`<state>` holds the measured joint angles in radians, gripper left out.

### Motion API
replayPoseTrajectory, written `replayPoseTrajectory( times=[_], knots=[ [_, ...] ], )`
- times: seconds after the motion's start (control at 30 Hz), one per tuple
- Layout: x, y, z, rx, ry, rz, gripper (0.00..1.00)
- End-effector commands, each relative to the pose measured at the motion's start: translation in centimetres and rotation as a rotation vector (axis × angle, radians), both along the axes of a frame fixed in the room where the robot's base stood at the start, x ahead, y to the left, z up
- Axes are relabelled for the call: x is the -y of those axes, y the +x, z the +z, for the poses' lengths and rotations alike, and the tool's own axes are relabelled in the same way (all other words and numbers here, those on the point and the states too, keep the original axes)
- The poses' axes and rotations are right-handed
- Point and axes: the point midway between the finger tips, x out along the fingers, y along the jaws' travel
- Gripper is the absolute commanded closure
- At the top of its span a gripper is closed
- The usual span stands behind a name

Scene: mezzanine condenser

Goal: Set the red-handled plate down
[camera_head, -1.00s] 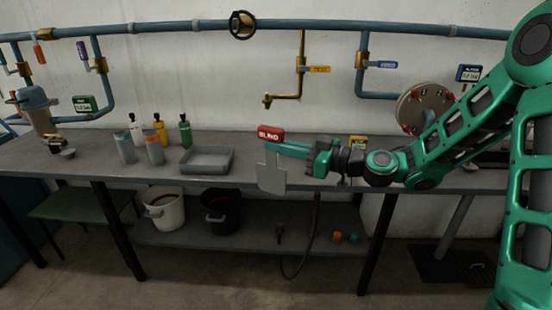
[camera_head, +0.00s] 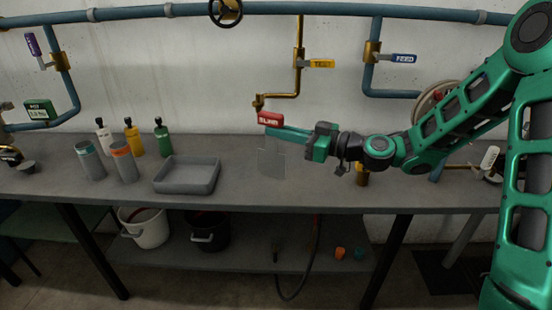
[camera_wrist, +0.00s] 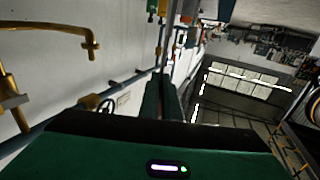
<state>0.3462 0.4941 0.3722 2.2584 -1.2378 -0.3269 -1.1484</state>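The red-handled plate is in the head view, with a red handle (camera_head: 270,119) marked "BLIND" on top and a flat grey plate (camera_head: 271,161) hanging upright below it. My gripper (camera_head: 276,131) reaches in from the right, and its green fingers are shut on the plate just under the red handle. The plate appears in front of the grey workbench (camera_head: 330,196); I cannot tell whether its lower edge touches the top. In the wrist view my fingers (camera_wrist: 164,97) are close together, and the plate is hidden or not discernible.
A grey tray (camera_head: 187,187) stands left of the plate. Further left are two grey cups (camera_head: 124,162) and several bottles (camera_head: 133,140). A brass tap pipe (camera_head: 280,97) hangs on the wall behind. The bench top between tray and plate looks clear.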

Motion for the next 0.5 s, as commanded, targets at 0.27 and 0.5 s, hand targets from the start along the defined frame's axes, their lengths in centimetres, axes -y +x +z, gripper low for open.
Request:
replayPoseTrajectory(
  times=[0.27, 0.5],
  knots=[
    [-1.7, 5.0, -3.3, -0.001, 0.004, 0.020, 1.00],
    [-2.1, 8.8, -5.6, 0.000, 0.002, 0.023, 1.00]
  ],
)
